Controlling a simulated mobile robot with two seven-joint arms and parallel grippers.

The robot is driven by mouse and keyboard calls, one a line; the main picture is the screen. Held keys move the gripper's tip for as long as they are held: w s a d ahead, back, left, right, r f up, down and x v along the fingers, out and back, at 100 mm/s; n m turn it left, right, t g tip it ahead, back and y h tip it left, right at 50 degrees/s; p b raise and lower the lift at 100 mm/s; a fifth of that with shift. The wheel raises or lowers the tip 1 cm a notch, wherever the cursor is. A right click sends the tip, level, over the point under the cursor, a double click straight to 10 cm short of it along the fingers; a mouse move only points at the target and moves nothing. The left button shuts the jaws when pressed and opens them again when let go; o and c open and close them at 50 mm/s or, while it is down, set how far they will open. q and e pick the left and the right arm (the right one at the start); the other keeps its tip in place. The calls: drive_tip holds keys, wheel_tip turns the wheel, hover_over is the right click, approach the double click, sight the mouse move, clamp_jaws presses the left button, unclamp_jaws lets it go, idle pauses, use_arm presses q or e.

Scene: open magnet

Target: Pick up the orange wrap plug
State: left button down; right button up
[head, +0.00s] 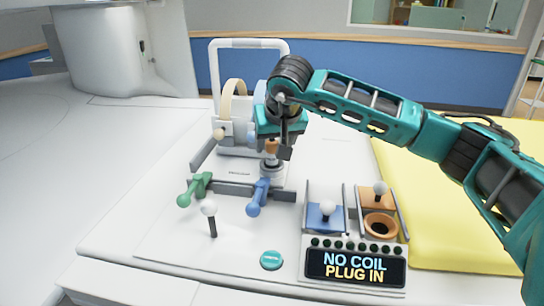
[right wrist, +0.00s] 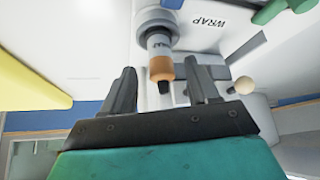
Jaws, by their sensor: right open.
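The orange wrap plug (right wrist: 160,68) has an orange collar with a dark tip and a grey body, held in a round grey fitting beside the printed word WRAP. In the head view the orange plug (head: 271,147) shows just below my right gripper (head: 279,145), partly hidden by it. In the right wrist view my right gripper (right wrist: 159,68) is open, with one dark finger on each side of the plug. A gap shows on both sides, so it does not look gripped. My left gripper is out of view.
A green handle (head: 195,189) and a blue handle (head: 258,197) are in front of the fitting. A white-knobbed lever (head: 210,212) and a teal button (head: 271,260) stand nearer. At right are an orange socket (head: 380,227) and a display (head: 355,268) reading NO COIL PLUG IN.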

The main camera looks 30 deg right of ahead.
sight(273, 142)
drive_tip(key=shift+x, duration=1.35)
drive_tip(key=shift+c, duration=0.3)
drive_tip(key=c, duration=1)
drive_tip(key=shift+r, duration=0.1)
wheel_tip(273, 142, up, 20)
drive_tip(key=shift+f+p, duration=0.1)
drive_tip(key=shift+p, duration=1.1)
